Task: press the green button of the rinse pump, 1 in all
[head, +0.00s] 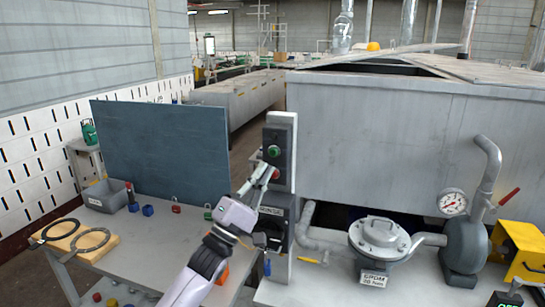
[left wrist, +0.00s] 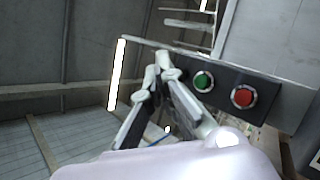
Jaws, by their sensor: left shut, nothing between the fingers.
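The green button (head: 273,152) sits above the red button (head: 275,173) on a dark control panel (head: 280,130) fixed to an upright post. In the left wrist view the green button (left wrist: 203,81) and the red button (left wrist: 242,96) are both clear. My left gripper (head: 264,170) is shut and empty, its fingertips in front of the panel just below and left of the green button. In the left wrist view the fingertips (left wrist: 164,62) show left of the green button, apart from it in the picture. My right gripper is not in view.
A grey table (head: 165,240) with a blue-grey board (head: 160,150), padlocks and a bin (head: 105,196) stands left. Right of the post are a pipe, a round filter housing (head: 379,236), a gauge (head: 453,203) and a grey pump body (head: 466,252). A large grey tank (head: 390,140) stands behind.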

